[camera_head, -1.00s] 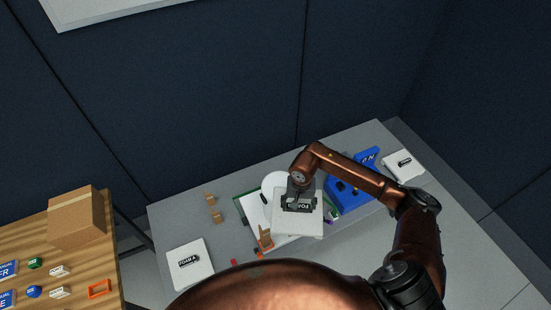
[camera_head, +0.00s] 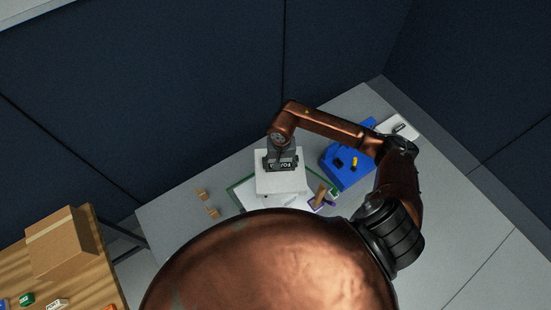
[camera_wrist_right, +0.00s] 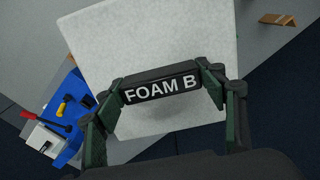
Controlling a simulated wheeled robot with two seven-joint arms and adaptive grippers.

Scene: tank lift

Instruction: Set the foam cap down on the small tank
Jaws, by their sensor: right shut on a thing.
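The foam cap (camera_head: 280,185), a square white slab with a black handle marked FOAM B, hangs in my right gripper (camera_head: 281,164) above the back part of the grey table. In the right wrist view the fingers of my right gripper (camera_wrist_right: 167,92) close on both ends of the handle, and the slab (camera_wrist_right: 165,40) fills the middle. The small tank is not seen; the slab hides what lies beneath it, so I cannot tell whether they touch. My left gripper is out of view.
A blue tool holder (camera_head: 348,169) stands right of the slab, with a white block (camera_head: 398,127) behind it. A green-edged mat (camera_head: 238,191) shows beside the slab. Small brown blocks (camera_head: 201,195) lie to the left. A cardboard box (camera_head: 62,246) sits on the wooden table.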

